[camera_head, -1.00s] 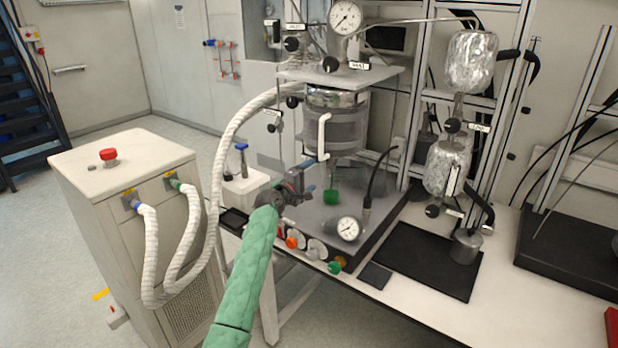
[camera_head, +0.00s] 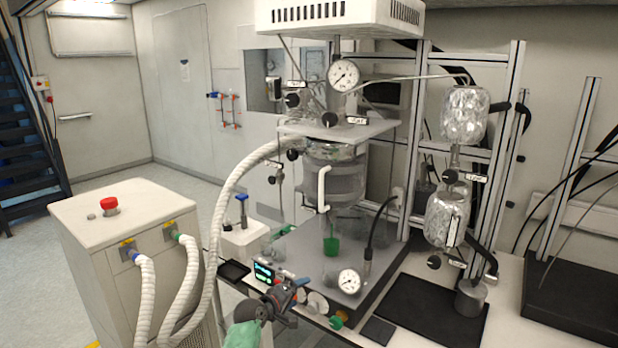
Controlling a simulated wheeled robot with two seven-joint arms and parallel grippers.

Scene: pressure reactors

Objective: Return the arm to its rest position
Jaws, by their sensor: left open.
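My left arm, in a green sleeve, comes in at the bottom centre. Its dark left gripper (camera_head: 296,300) is open, with nothing seen between its fingers. It appears in front of the reactor stand's front panel and covers some of the knobs there. The reactor vessel (camera_head: 335,180) stands behind and above it, apart from the gripper. My right gripper is not in view.
A pressure gauge (camera_head: 349,281) and a lit display (camera_head: 264,272) are near the gripper. A white cabinet (camera_head: 120,235) with a red button (camera_head: 109,204) and ribbed hoses (camera_head: 186,285) stands left. A black mat (camera_head: 432,305) lies right. Floor at far left is clear.

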